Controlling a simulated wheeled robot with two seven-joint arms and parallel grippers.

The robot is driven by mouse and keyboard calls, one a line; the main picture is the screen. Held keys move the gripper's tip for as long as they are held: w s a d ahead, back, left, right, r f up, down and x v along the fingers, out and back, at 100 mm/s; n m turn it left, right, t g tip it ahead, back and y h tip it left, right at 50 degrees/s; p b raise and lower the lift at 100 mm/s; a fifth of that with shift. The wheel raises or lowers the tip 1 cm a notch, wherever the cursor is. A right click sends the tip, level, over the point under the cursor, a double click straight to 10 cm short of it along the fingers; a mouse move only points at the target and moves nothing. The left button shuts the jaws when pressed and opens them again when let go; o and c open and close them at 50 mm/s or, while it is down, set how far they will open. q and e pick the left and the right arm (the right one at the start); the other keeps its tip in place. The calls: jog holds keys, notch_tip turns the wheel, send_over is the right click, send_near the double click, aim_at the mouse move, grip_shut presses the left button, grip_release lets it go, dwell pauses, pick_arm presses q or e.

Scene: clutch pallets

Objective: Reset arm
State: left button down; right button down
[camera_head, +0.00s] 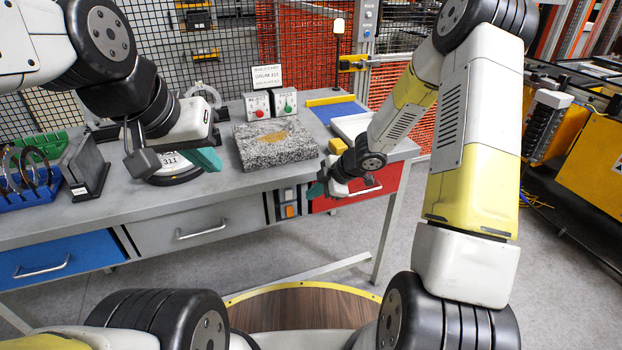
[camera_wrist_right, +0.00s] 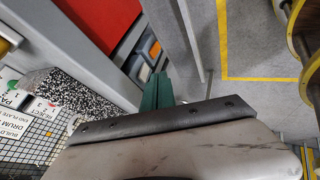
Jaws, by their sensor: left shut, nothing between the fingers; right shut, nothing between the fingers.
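My left gripper (camera_head: 206,160) is over the left part of the grey workbench (camera_head: 120,205); its teal fingertips are shut and hold nothing. A round drum part marked 311 (camera_head: 172,170) lies on the bench under it, partly hidden by the gripper. My right gripper (camera_head: 318,190) is in front of the bench edge near the red drawer (camera_head: 385,184), shut and empty. In the right wrist view its green fingers (camera_wrist_right: 157,92) are together with nothing between them.
A blue rack with rings (camera_head: 28,182) and a dark upright block (camera_head: 84,166) stand at left.

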jog(key=s+d+r+m+t+h, duration=0.25)
jog(key=d+r+m, duration=0.35)
jog(key=r, duration=0.5)
jog(key=s+d+r+m+t+h, duration=0.1)
jog(key=d+r+m+h, duration=0.3)
jog(key=d+r, duration=0.45)
jog(key=s+a+r+m+y, duration=0.1)
jog(key=s+r+m, duration=0.3)
jog(key=s, duration=0.7)
jog(key=s+a+r+m+g+y, duration=0.1)
jog(key=s+a+r+m, duration=0.2)
jog(key=s, duration=0.9)
notch_tip(320, 180, up, 3)
jog(key=m, duration=0.2)
jog(key=shift+f+m, duration=0.2)
jog(key=shift+m, duration=0.1)
jog(key=shift+a+g, duration=0.1)
jog(key=shift+g, duration=0.15)
